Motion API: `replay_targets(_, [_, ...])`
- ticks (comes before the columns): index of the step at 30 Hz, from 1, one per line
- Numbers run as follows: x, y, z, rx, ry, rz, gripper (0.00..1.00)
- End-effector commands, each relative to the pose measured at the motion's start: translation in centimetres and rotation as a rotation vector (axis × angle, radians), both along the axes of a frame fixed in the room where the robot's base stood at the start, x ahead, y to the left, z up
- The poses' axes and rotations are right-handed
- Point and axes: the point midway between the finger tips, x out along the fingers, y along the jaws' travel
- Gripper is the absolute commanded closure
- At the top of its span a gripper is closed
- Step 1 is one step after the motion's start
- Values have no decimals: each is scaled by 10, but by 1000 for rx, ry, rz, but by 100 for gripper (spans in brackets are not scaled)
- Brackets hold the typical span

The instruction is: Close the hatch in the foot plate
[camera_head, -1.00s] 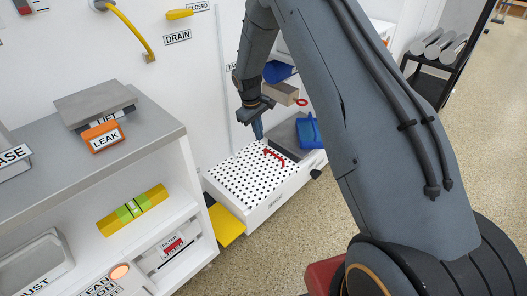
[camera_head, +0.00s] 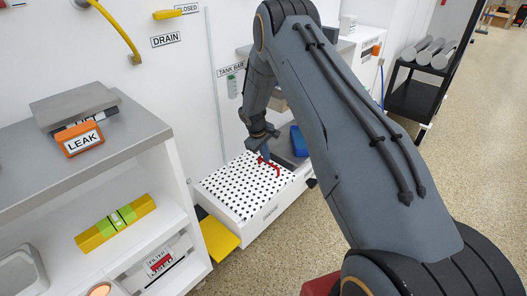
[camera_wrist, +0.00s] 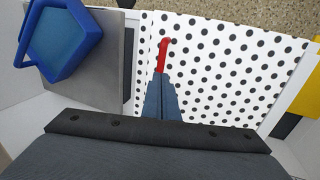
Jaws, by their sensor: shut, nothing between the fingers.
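A white plate with rows of black dots (camera_head: 235,190) tops a low white box on the floor; it fills much of the wrist view (camera_wrist: 230,60). A red handle (camera_head: 272,166) lies on it near its right end, and shows upright in the wrist view (camera_wrist: 162,55). My gripper (camera_head: 263,155) is shut and empty, pointing down at the handle. In the wrist view its fingertips (camera_wrist: 160,76) overlap the handle's lower end; I cannot tell whether they touch. I cannot make out a hatch's outline or whether one stands open. The fingers hide part of the plate.
A yellow panel (camera_head: 219,238) sits low at the box's near end. A blue object (camera_head: 299,141) stands in the grey area beyond the plate; a blue-handled container shows in the wrist view (camera_wrist: 62,42). A white shelf unit (camera_head: 175,175) stands left. Speckled floor (camera_head: 290,240) is open in front.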

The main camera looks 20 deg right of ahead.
Motion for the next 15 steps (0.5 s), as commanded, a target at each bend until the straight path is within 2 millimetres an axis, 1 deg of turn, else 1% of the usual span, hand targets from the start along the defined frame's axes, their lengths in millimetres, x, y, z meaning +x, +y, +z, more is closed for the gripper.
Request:
replay_targets(1, [1, -2, -8, 0, 1, 0, 100])
replay_targets(6, [3, -4, -17, 0, 0, 0, 100])
replay_targets(15, [3, -5, -18, 0, 0, 0, 100])
